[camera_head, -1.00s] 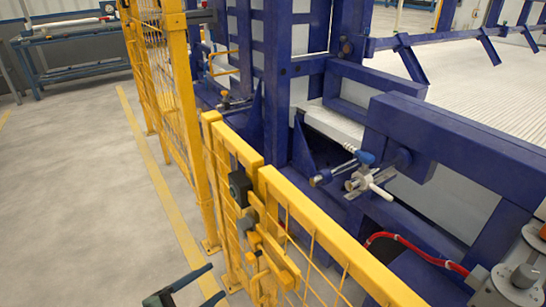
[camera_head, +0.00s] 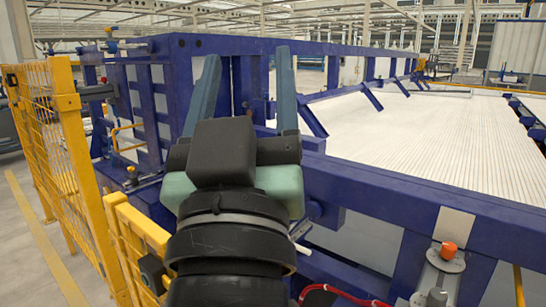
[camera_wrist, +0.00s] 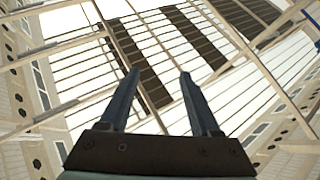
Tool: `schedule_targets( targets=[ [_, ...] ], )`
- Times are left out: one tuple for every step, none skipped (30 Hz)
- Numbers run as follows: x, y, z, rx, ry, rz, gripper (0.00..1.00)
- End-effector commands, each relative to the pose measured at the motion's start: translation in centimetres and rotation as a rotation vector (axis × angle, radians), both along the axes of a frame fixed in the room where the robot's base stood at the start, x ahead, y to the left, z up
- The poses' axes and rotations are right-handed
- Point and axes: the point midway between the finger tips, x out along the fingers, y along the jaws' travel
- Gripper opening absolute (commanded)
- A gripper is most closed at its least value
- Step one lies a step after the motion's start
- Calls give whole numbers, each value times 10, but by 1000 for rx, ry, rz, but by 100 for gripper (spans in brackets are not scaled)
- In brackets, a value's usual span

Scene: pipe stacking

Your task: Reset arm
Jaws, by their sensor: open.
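My gripper (camera_head: 245,95) stands up in the middle of the head view, in front of the blue machine frame. Its two grey-blue fingers point upward and are spread apart with nothing between them. In the wrist view my gripper (camera_wrist: 157,85) is also open and empty, against the roof beams and bright skylights. The dark wrist and gripper body hide part of the blue frame behind them.
A blue steel frame (camera_head: 400,200) borders a wide bed of white pipes (camera_head: 430,135) on the right. A yellow mesh fence (camera_head: 60,130) runs along the left. An orange-topped fitting (camera_head: 448,250) stands at the lower right. Bare floor (camera_head: 22,235) shows at the far left.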

Motion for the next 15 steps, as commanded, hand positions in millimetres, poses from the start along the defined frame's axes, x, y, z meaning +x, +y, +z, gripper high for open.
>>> schedule_targets(
  targets=[
    [-29,-15,26,49,-99,28,64],
    [-46,-23,39,76,-155,52,64],
    [-70,-30,56,106,-229,86,64],
    [-61,-25,78,102,-202,88,64],
    [-59,-24,89,100,-195,87,64],
    [-58,-24,101,99,-193,86,64],
    [-58,-24,111,99,-192,86,64],
    [-58,-24,120,99,-192,86,64],
    [-58,-23,132,98,-191,85,64],
    [-57,-23,141,98,-190,85,64],
    [-57,-23,150,97,-190,84,64],
    [-57,-23,163,97,-189,84,64],
    [-57,-23,172,97,-189,84,64],
    [-57,-23,181,97,-188,84,64],
    [-57,-23,193,96,-188,84,64]
  ],
)
